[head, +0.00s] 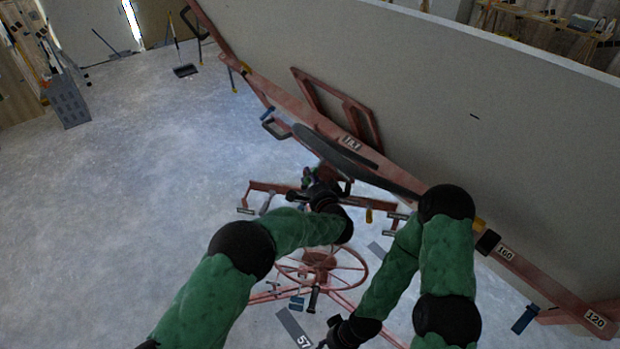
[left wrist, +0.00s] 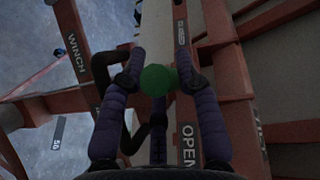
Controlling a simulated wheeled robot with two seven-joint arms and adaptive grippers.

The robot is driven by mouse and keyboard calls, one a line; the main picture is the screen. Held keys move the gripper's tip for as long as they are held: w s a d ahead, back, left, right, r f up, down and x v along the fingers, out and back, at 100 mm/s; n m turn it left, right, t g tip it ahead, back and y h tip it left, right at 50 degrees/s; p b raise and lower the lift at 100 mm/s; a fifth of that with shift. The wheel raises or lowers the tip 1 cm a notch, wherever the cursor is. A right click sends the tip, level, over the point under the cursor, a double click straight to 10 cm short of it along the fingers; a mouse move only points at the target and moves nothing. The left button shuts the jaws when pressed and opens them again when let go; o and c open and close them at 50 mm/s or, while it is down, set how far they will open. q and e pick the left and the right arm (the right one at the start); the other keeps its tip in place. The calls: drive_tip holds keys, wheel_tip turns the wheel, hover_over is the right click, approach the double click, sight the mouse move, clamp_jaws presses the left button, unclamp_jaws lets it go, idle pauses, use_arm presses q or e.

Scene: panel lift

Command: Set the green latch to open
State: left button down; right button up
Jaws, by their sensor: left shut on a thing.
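The green latch's round knob (left wrist: 158,80) shows in the middle of the left wrist view, between the fingers of my left gripper (left wrist: 158,86). The fingers are shut on it. An OPEN label (left wrist: 188,145) is on the red frame just right of and below the knob. In the head view my left gripper (head: 318,192) is at the red lift's middle, under the tilted panel, and mostly hides the latch. My right gripper (head: 338,333) hangs low near the bottom edge, beside the lift's base; its fingers are too dark to read.
A large pale panel (head: 440,110) leans on the red lift frame across the upper right. A red handwheel (head: 320,267) is below my left gripper. A WINCH label (left wrist: 77,53) is on a red post. The floor (head: 130,190) at left is clear.

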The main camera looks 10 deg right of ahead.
use_arm(q)
drive_tip(key=c, duration=0.9)
unclamp_jaws()
drive_tip(key=shift+f, duration=0.1)
drive_tip(key=shift+o, duration=0.2)
drive_tip(key=shift+s, duration=0.1)
drive_tip(key=v, duration=0.7)
drive_tip(key=shift+s, duration=0.2)
